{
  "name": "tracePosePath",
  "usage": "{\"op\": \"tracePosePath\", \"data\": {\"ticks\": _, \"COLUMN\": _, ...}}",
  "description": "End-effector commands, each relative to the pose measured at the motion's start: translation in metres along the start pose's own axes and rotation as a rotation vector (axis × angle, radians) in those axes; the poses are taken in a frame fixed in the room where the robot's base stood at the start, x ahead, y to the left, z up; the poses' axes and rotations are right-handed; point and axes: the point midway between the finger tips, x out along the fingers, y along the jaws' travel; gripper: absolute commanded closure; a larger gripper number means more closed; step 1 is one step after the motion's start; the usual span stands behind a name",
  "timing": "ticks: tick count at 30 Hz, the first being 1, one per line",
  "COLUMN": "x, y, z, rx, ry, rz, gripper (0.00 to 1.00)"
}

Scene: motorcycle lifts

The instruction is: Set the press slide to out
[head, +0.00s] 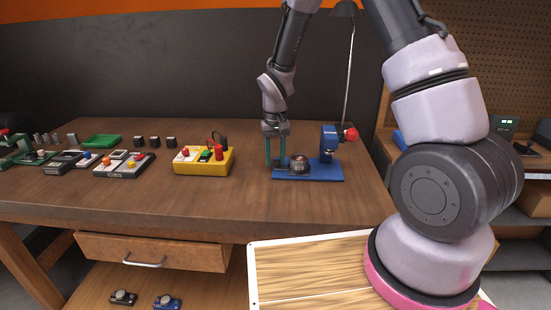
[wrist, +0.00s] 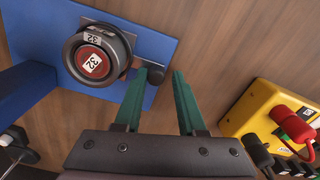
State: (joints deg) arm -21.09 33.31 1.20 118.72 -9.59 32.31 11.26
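The blue press (head: 328,143) stands on the wooden bench, with a blue column, a red knob and a flat blue base. Its slide carries a dark round cup (head: 298,163) at the left part of the base. In the wrist view the cup (wrist: 100,40) holds a red disc marked 32 (wrist: 93,62). A small dark knob (wrist: 157,76) shows beside the cup. My gripper (head: 275,164) points down at the left end of the press. In the wrist view its teal fingers (wrist: 165,73) are apart, with the dark knob by the left fingertip. I cannot tell whether they touch.
A yellow control box (head: 203,162) with red and green controls stands left of the press. Farther left are other button boxes (head: 124,165), a green tray (head: 102,141) and small dark blocks (head: 153,142). A thin lamp stem (head: 348,80) rises behind the press. The bench front is clear.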

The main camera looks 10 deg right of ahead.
Motion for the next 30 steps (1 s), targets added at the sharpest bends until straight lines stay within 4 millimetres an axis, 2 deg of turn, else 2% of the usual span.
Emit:
{"op": "tracePosePath", "data": {"ticks": 5, "x": -0.002, "y": 0.0, "z": 0.0, "rx": 0.001, "ry": 0.0, "rz": 0.0, "gripper": 0.61}}
{"op": "tracePosePath", "data": {"ticks": 8, "x": -0.012, "y": 0.0, "z": -0.001, "rx": 0.001, "ry": 0.002, "rz": 0.0, "gripper": 0.61}}
{"op": "tracePosePath", "data": {"ticks": 18, "x": -0.079, "y": 0.0, "z": -0.001, "rx": 0.0, "ry": 0.004, "rz": -0.001, "gripper": 0.61}}
{"op": "tracePosePath", "data": {"ticks": 21, "x": -0.093, "y": 0.0, "z": -0.001, "rx": 0.0, "ry": 0.002, "rz": 0.0, "gripper": 0.61}}
{"op": "tracePosePath", "data": {"ticks": 25, "x": -0.105, "y": 0.0, "z": 0.0, "rx": -0.001, "ry": 0.001, "rz": -0.001, "gripper": 0.61}}
{"op": "tracePosePath", "data": {"ticks": 30, "x": -0.108, "y": 0.0, "z": 0.0, "rx": 0.0, "ry": 0.0, "rz": 0.0, "gripper": 0.61}}
